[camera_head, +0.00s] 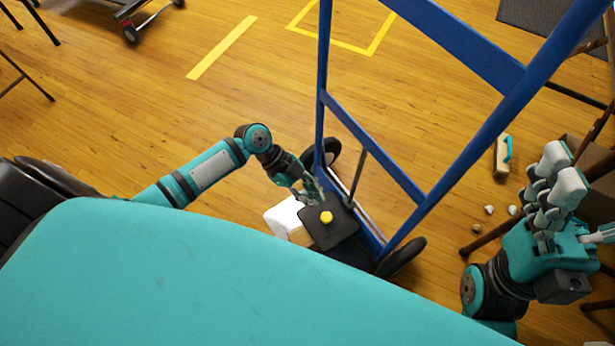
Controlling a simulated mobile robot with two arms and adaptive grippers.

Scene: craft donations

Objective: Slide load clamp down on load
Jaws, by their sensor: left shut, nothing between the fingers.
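The load clamp is a dark plate (338,236) with a yellow knob (326,217), beside an upright grey rod (357,178) on the blue hand truck (414,187). The load, a pale box (284,218), shows partly under the plate's left side. Whether the plate touches the load cannot be told from above. My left gripper (314,192) is shut and empty at the plate's far edge, just behind the knob; contact is unclear. My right gripper (558,178) is at the right, its light-padded fingers raised and spread from its thumb, away from the clamp with nothing seen in it.
The truck's black wheels (401,257) rest on the wooden floor. A pale block with a teal handle (502,156) and several small round bits (489,209) lie near my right gripper. Brown wooden legs and a box (588,160) crowd the right edge. Floor left of the truck is clear.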

